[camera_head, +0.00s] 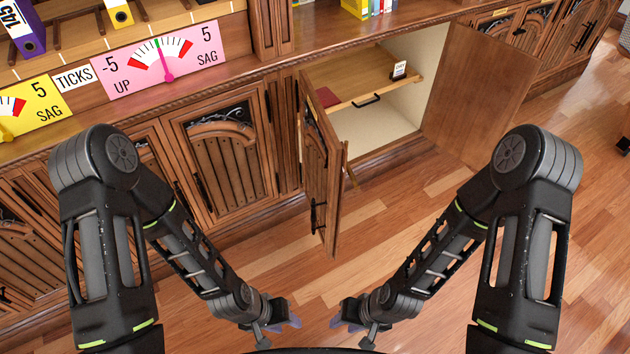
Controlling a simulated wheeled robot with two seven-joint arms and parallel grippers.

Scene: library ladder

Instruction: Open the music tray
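A pale wooden tray (385,84) sits inside an open cabinet at the upper middle of the head view. A black bar handle (367,100) is on its front edge. A small white card on a dark stand (399,70) and a dark red flat item (327,97) rest on the tray. The tray appears pushed in. My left gripper (290,314) and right gripper (339,316) are low at the bottom centre, well apart from the tray, with nothing visible in them. Their fingers are small and partly hidden, so their opening is unclear.
The cabinet's left door (322,165) stands open toward me, left of the tray. The right door (476,98) is swung open to the right. Closed cabinet doors (222,165) line the left. Dial signs (161,58) stand on the counter. The wooden floor (385,225) before the cabinet is clear.

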